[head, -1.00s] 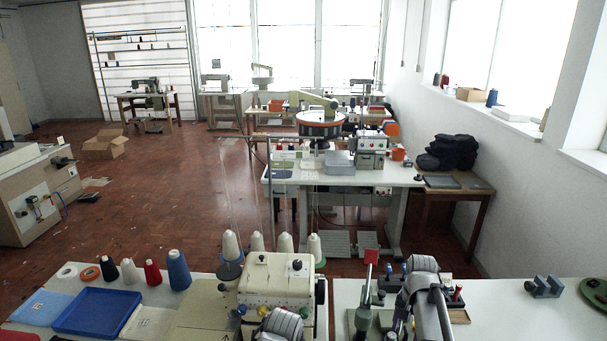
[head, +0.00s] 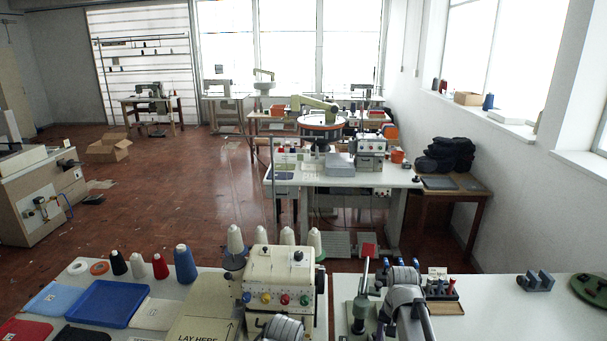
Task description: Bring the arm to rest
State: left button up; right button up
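A grey link of my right arm (head: 405,300) rises from the bottom edge, right of the cream machine, over the near table. A grey rounded part of my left arm (head: 283,328) shows at the bottom edge in front of the cream machine (head: 280,270). Nothing can be seen held.
Floor is open behind at left.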

jog(key=s+a+n+h, duration=0.1)
jog(key=s+a+n, duration=0.9)
jog(key=s+a, duration=0.4)
jog(key=a, duration=0.3)
jog(key=shift+s+a, duration=0.2)
jog(key=shift+r, duration=0.1)
